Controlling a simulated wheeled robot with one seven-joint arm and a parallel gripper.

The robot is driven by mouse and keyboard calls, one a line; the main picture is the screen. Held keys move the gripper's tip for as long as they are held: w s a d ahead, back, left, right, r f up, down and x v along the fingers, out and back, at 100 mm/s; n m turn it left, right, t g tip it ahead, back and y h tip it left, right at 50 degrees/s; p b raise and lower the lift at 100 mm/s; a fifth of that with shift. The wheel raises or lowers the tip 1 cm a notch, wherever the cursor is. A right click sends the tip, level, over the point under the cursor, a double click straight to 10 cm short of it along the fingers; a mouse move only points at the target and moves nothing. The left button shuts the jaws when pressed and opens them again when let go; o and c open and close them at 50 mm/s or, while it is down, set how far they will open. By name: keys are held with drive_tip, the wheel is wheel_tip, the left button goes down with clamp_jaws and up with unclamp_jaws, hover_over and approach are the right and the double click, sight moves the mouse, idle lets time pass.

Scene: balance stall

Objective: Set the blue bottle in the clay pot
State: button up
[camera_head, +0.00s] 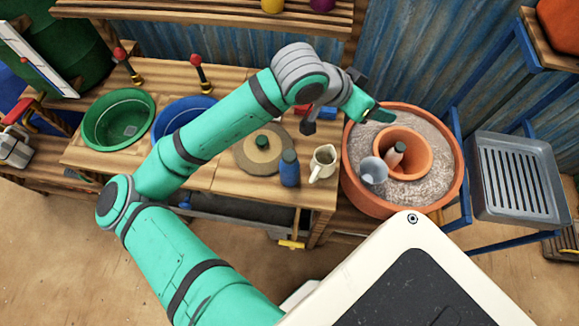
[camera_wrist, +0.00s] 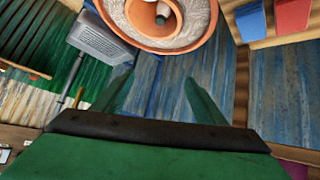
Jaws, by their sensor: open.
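The clay pot (camera_head: 424,152) is an orange inner pot set in grey sand within a wide clay bowl (camera_head: 362,192). My gripper (camera_head: 374,112) is over the back left rim of the bowl, away from the blue bottle. In the wrist view my gripper (camera_wrist: 160,95) is open with nothing between its fingers; the bowl (camera_wrist: 208,35) shows at the top.
A cream jug (camera_head: 323,163) stands just right of the blue bottle. A grey cup (camera_head: 373,170) sits on the sand. A round lid (camera_head: 262,160), green basin (camera_head: 117,118) and blue basin (camera_head: 182,115) are left. A metal rack tray (camera_head: 518,177) stands right of the bowl.

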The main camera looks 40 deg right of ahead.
drive_tip(key=w+a+f+t+y, duration=0.1)
drive_tip(key=w+a+f+y, duration=0.2)
drive_tip(key=a+f+y, duration=0.4)
drive_tip(key=n+t+y, duration=0.1)
drive_tip(key=y, duration=0.1)
hover_over(290, 165)
drive_tip(key=w+d, duration=0.1)
drive_tip(key=shift+w+d+f, duration=0.15)
drive_tip(key=shift+w+a+f, duration=0.1)
drive_tip(key=shift+a+f, duration=0.1)
drive_tip(key=shift+f, duration=0.1)
wheel_tip(290, 165, down, 10)
drive_tip(key=shift+d+f, duration=0.1)
drive_tip(key=c, duration=1.5)
